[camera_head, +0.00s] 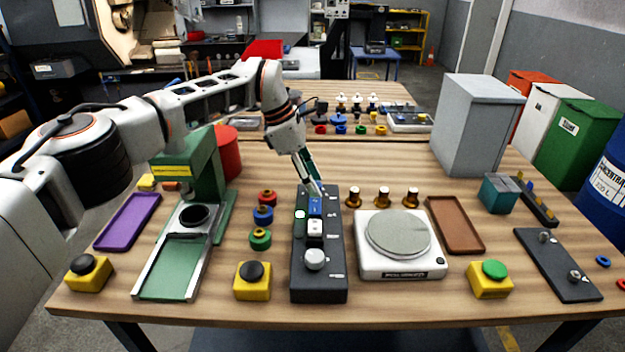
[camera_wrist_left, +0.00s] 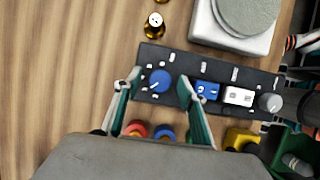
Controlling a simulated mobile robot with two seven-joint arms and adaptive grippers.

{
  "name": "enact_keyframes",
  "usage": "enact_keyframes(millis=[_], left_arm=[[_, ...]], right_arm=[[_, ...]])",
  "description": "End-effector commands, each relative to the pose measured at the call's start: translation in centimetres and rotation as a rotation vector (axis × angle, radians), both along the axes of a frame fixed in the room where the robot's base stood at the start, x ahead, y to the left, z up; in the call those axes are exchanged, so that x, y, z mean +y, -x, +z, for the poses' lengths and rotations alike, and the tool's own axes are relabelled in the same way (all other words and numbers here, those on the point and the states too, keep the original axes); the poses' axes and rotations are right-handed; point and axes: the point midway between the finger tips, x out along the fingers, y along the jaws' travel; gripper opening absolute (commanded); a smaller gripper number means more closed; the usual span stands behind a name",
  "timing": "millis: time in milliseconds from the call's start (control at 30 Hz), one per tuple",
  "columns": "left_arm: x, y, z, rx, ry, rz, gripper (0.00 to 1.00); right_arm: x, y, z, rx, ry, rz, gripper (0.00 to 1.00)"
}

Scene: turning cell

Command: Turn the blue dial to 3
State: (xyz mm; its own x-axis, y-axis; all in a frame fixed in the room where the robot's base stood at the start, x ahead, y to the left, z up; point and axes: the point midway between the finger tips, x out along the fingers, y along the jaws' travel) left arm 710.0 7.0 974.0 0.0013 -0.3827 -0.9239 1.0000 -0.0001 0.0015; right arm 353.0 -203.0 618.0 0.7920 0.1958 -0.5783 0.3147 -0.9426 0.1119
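The blue dial (camera_wrist_left: 160,80) sits at one end of a dark control panel (camera_wrist_left: 222,74). Its white pointer line faces the lower left in the wrist view; the small white marks around it are too small to read. My left gripper (camera_wrist_left: 160,76) is open, one finger on each side of the dial, with gaps showing between. In the head view the gripper (camera_head: 316,188) points down at the far end of the panel (camera_head: 303,275) and hides the dial. The right gripper is not in view.
The panel also bears a blue switch (camera_head: 315,206), a white switch (camera_head: 315,228) and a grey knob (camera_head: 315,259). A scale (camera_head: 399,260) stands to its right, with brass pieces (camera_head: 382,196) behind. Coloured rings (camera_head: 262,215) and a yellow button box (camera_head: 253,283) are to its left.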

Motion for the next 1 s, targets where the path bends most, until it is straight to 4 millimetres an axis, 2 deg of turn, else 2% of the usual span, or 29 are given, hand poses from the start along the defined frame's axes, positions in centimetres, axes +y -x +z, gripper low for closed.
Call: enact_keyframes(millis=[200,333,800,1000], left_arm=[[0.1,0.0,0.1,0.0,0.0,0.001,0.41],[0.5,0.0,1.1,-0.001,0.0,0.0,0.41],[3.8,0.0,9.2,-0.001,0.0,0.002,0.41],[4.5,0.0,10.8,0.0,0.0,0.001,0.41]], right_arm=[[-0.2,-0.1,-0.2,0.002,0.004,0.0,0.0],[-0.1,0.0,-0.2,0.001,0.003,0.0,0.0],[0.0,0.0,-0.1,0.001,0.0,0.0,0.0],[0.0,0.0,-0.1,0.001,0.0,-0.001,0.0]])
